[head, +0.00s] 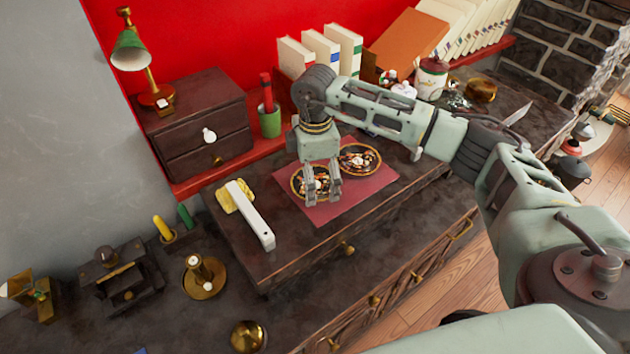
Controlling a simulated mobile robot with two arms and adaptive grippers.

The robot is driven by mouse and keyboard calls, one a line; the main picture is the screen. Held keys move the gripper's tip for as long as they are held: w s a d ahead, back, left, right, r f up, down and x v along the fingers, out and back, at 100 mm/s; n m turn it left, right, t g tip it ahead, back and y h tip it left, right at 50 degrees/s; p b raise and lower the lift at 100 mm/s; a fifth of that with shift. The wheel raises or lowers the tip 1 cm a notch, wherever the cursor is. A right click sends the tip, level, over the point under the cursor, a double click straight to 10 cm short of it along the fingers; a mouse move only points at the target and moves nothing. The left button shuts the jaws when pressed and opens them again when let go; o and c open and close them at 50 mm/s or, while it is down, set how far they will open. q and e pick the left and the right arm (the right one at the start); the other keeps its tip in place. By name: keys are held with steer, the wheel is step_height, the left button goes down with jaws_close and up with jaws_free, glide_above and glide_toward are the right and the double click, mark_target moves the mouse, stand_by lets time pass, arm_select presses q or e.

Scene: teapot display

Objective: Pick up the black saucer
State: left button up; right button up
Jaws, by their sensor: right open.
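Two round black saucers with gold rims and pale patterned middles lie on a red mat (368,192) on the dark wooden top. The left saucer (299,181) is partly hidden by my right gripper (323,196). The right saucer (360,159) lies close beside it, near the wrist, and shows more fully. My right gripper points down over the left saucer, its fingers apart with nothing seen between them. I cannot tell whether the fingertips touch the saucer or the mat. My left gripper is not in view.
A white bar-shaped object (250,214) lies left of the mat, by a yellow cloth-like item (233,197). Behind stand a drawer box (203,128), a green cup (270,122) and upright books (322,50). A brass candle holder (204,277) stands on the lower surface at left.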

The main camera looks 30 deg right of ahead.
steer(key=shift+f, duration=0.3)
steer(key=shift+c, duration=0.6)
